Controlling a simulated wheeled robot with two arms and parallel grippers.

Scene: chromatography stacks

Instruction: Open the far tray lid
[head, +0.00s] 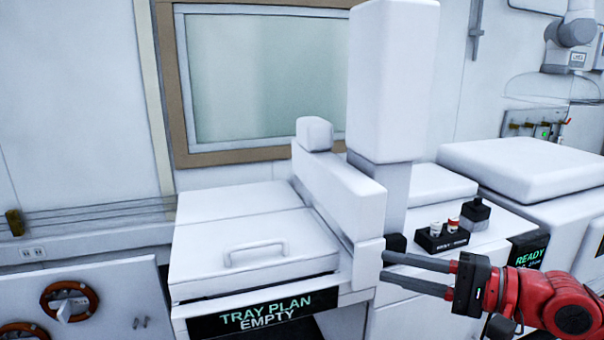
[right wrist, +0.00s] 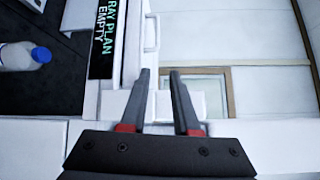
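A white tray lid (head: 285,270) with a raised bar handle (head: 256,252) lies closed on a white cabinet at the middle of the head view. A dark panel (head: 260,312) below it reads "TRAY PLAN EMPTY". My right gripper (head: 385,267) is to the right of the lid, beside the white column's base, with its two grey fingers apart and pointing left. In the right wrist view (right wrist: 160,85) the fingers are open with nothing between them. The handle also shows there (right wrist: 152,32), beyond the fingers. My left gripper is not in view.
A tall white column (head: 392,80) and a white arm block (head: 340,190) stand right of the lid. A small black rack with vials (head: 441,238) and a black bottle (head: 475,213) sit farther right. A blue-capped bottle (right wrist: 22,56) shows in the wrist view.

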